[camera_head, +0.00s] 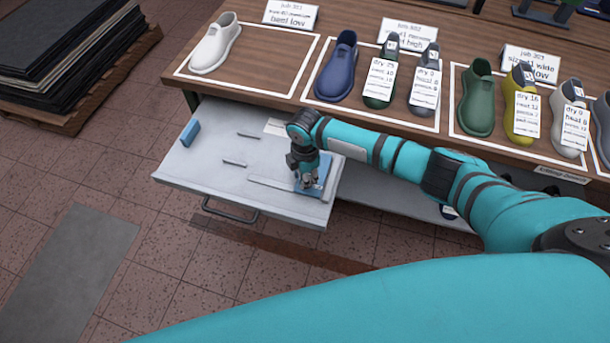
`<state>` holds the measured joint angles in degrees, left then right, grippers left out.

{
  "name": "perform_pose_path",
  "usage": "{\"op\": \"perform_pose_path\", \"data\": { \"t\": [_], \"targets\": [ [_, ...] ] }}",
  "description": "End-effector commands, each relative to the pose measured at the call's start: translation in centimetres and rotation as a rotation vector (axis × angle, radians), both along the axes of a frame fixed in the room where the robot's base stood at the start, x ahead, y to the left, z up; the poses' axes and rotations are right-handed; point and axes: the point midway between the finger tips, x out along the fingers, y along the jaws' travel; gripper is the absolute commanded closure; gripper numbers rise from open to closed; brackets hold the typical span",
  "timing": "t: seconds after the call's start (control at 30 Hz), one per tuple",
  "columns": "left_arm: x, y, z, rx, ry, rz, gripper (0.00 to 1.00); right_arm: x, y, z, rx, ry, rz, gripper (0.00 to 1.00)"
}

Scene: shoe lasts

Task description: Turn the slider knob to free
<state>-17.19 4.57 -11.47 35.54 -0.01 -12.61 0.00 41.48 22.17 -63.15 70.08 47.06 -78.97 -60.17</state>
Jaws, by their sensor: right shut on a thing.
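An open pale grey drawer (205,167) sticks out from under the wooden bench. At its right end lies a blue plate (326,172) with a flat pale bar (268,188) running left from it. My right gripper (308,183) points down over the blue plate, with its fingers shut at the plate. The slider knob is mostly hidden between the fingers, so its setting cannot be read. My left gripper is not in view.
Shoe lasts stand on the bench (262,52) behind, including a white one (216,45) and a blue one (337,68), several with tags. A blue block (190,133) lies in the drawer's left part. Dark sheets (65,50) are stacked at far left.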

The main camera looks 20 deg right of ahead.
Motion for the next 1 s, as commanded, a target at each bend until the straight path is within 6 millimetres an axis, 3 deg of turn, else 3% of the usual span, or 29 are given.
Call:
{"op": "perform_pose_path", "data": {
  "t": [0.6,1.0],
  "targets": [
    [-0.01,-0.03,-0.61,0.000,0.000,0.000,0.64,-0.12,-0.08,0.07,0.002,-0.002,0.558,1.00],
    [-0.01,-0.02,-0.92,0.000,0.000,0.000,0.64,-0.17,-0.11,0.13,0.002,-0.002,0.756,1.00]
  ]
}}
